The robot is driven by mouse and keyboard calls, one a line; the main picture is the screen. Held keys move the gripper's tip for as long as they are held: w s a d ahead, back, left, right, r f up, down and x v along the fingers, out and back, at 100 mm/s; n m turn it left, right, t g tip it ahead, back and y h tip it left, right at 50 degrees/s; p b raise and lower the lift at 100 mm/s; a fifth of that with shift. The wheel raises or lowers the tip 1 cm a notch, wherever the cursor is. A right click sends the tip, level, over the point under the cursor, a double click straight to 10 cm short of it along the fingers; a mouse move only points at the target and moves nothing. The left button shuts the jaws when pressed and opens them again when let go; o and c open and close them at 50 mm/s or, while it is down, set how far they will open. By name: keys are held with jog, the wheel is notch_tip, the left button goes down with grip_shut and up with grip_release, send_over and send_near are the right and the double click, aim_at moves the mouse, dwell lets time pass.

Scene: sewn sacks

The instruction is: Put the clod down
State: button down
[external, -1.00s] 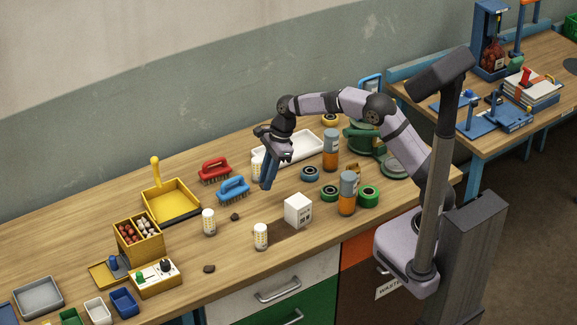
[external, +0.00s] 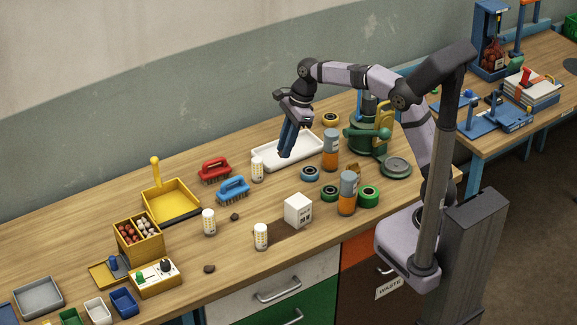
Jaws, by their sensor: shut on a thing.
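My gripper (external: 286,154) points down over the left part of the white tray (external: 305,153). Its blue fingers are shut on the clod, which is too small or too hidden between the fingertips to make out. I cannot tell whether the fingertips touch the tray or hang just above it. Two other dark clods lie on the bench: one (external: 235,216) by the blue brush, one (external: 209,268) near the front edge.
A white-capped jar (external: 257,169), a blue brush (external: 233,190) and a red brush (external: 214,170) stand left of the tray. An orange-and-grey bottle (external: 331,150) stands at its right end. A yellow dustpan (external: 170,201) lies further left. A white box (external: 298,210) stands in front.

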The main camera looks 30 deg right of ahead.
jog(key=n, duration=0.1)
send_over(297, 201)
jog(key=d, duration=0.1)
notch_tip(297, 201, down, 4)
jog(key=r, duration=0.1)
jog(key=shift+n+g, duration=0.3)
jog(key=shift+n, duration=0.2)
jog(key=shift+d+f+p, duration=0.2)
jog(key=shift+f+p, duration=0.6)
jog(key=shift+f, duration=4.7)
jog(key=shift+f, duration=0.1)
jog(key=c, duration=1.6)
grip_release()
jog(key=shift+w+d+r, duration=0.1)
jog(key=shift+d+r, duration=0.05)
jog(key=shift+r, duration=0.55)
jog(key=b+v, duration=0.1)
jog(key=v, duration=1)
